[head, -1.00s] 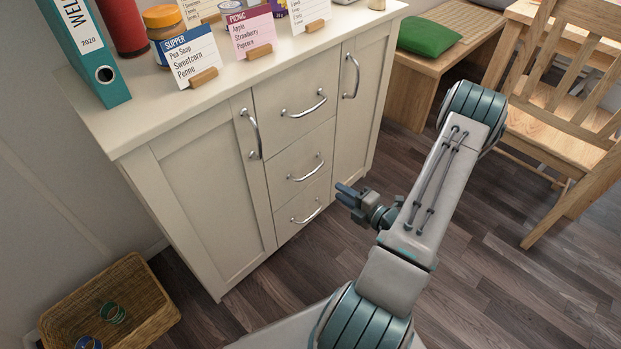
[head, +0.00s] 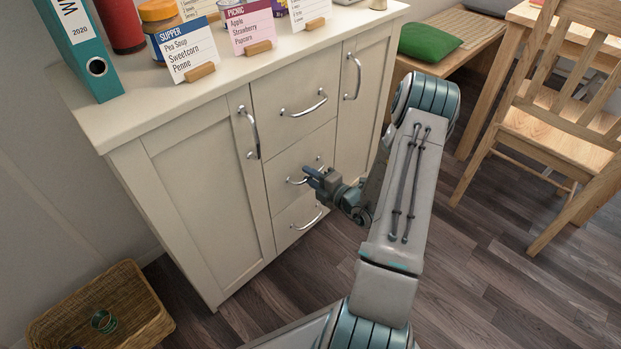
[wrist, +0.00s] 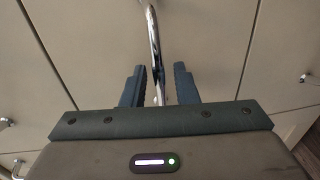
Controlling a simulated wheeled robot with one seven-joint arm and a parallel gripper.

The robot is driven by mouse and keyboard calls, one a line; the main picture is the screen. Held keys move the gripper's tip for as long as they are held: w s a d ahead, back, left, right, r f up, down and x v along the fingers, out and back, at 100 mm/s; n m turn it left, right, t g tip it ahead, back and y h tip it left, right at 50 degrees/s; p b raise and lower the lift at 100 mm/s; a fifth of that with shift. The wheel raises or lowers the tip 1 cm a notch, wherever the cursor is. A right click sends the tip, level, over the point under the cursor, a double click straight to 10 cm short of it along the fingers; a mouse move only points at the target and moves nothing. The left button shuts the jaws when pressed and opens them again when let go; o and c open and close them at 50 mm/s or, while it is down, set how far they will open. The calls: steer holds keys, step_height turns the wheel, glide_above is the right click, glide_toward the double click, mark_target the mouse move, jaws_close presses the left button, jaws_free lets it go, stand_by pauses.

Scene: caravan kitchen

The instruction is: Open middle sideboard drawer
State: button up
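The cream sideboard (head: 205,165) has a column of three drawers between two cupboard doors. The middle drawer (head: 283,178) is closed flush with the front. Its chrome bar handle (head: 297,181) is partly hidden by my gripper in the head view. My gripper (head: 312,174) is at that handle. In the wrist view my gripper (wrist: 159,88) is open, with one finger on each side of the chrome handle, which runs between them. A gap shows on both sides of the bar. Whether a finger touches it is not clear.
The top drawer handle (head: 304,104) and bottom drawer handle (head: 307,219) stick out above and below. A wicker basket (head: 140,310) is on the floor at left. A wooden chair (head: 550,125) and bench (head: 470,62) stand at right. Floor between is clear.

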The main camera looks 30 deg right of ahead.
steer(key=shift+c, duration=0.4)
jaws_close()
steer(key=shift+a, duration=0.1)
steer(key=f+p+v, duration=0.2)
steer(key=p+v, duration=0.4)
steer(key=v, duration=1.7)
steer(key=shift+s+d+f, duration=0.15)
steer(key=shift+s+d, duration=0.05)
steer(key=shift+s, duration=0.25)
steer(key=shift+o, duration=0.4)
jaws_free()
